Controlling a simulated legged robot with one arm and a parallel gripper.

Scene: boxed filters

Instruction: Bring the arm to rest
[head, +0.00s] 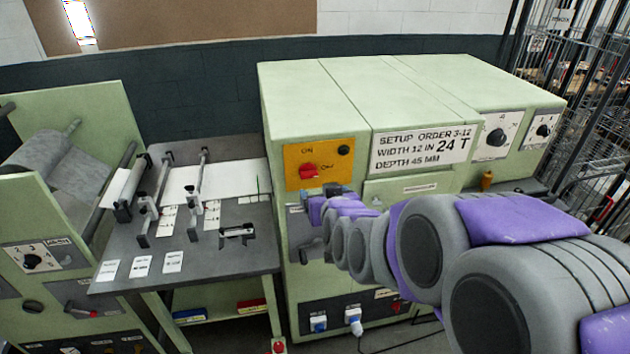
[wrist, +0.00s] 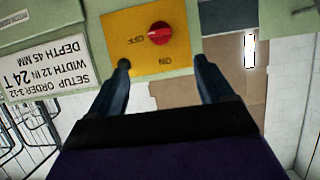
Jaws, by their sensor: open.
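My arm reaches from the lower right of the head view toward the green machine (head: 310,100). My gripper (head: 312,205) is small and partly hidden there, just below the yellow switch panel (head: 318,152). In the wrist view, which is upside down, my gripper (wrist: 163,65) is open with two dark fingers spread and nothing between them. The red knob (wrist: 160,32) on the yellow panel (wrist: 120,30) shows beyond and between the fingertips, apparently apart from them. The red knob also shows in the head view (head: 308,171), between the ON and OFF marks.
A grey worktable (head: 225,262) with clamps and white cards stands left of the machine. A setup sign (head: 422,148) and dials (head: 496,136) are on the machine's front. A wire cage (head: 590,100) stands at right.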

